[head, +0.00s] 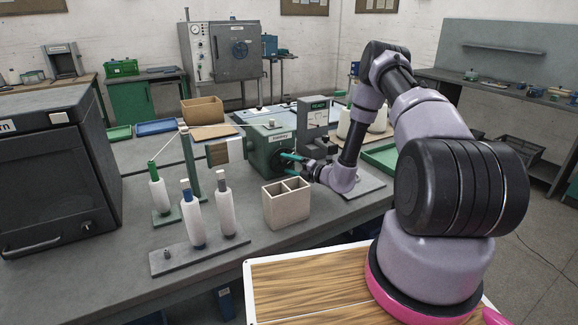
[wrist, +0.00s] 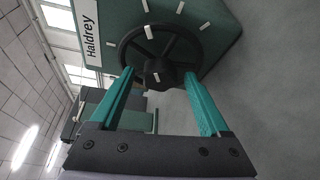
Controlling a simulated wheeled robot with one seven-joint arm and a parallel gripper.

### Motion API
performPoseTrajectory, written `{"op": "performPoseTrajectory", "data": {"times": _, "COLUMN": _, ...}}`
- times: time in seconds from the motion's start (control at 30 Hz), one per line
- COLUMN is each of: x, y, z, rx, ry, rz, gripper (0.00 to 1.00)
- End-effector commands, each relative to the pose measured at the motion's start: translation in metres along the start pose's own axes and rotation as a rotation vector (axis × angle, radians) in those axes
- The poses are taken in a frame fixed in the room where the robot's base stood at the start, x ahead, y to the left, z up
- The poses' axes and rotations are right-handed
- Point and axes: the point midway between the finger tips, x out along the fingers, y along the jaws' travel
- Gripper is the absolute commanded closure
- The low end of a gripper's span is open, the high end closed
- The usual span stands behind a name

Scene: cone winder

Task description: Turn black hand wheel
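The black hand wheel (wrist: 176,37) is a spoked wheel on the face of a green machine (wrist: 212,22) with a white "Haldrey" label. In the head view the green machine (head: 262,141) stands on the bench, and the wheel (head: 285,160) is partly hidden by my gripper. My gripper (wrist: 158,78) has two teal fingers spread apart in front of the wheel, with the hub seen between the tips. I cannot tell whether the tips touch the wheel. In the head view my gripper (head: 291,157) reaches the machine from the right.
A beige two-compartment box (head: 287,207) stands close below my gripper. White cones on pegs (head: 196,216) stand to the left on a grey base. A grey machine (head: 314,112) is behind the green one. A large dark oven-like box (head: 58,180) fills the left end.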

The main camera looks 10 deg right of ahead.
Motion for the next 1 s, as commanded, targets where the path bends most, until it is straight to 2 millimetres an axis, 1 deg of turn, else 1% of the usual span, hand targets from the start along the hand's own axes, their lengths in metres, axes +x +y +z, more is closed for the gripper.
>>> {"op": "performPoseTrajectory", "data": {"times": 0.17, "x": -0.002, "y": 0.0, "z": 0.0, "rx": 0.001, "ry": 0.0, "rz": 0.0, "gripper": 0.2}}
{"op": "performPoseTrajectory", "data": {"times": 0.27, "x": -0.012, "y": 0.0, "z": 0.001, "rx": 0.002, "ry": -0.002, "rz": -0.001, "gripper": 0.2}}
{"op": "performPoseTrajectory", "data": {"times": 0.37, "x": -0.03, "y": -0.001, "z": 0.001, "rx": 0.003, "ry": -0.003, "rz": -0.002, "gripper": 0.2}}
{"op": "performPoseTrajectory", "data": {"times": 0.6, "x": -0.079, "y": -0.001, "z": 0.001, "rx": 0.003, "ry": -0.003, "rz": -0.002, "gripper": 0.2}}
{"op": "performPoseTrajectory", "data": {"times": 0.7, "x": -0.093, "y": -0.001, "z": 0.001, "rx": 0.001, "ry": -0.002, "rz": -0.002, "gripper": 0.2}}
{"op": "performPoseTrajectory", "data": {"times": 0.83, "x": -0.105, "y": 0.0, "z": 0.001, "rx": 0.001, "ry": -0.002, "rz": 0.0, "gripper": 0.2}}
{"op": "performPoseTrajectory", "data": {"times": 1.0, "x": -0.108, "y": 0.0, "z": 0.0, "rx": 0.0, "ry": 0.0, "rz": 0.0, "gripper": 0.2}}
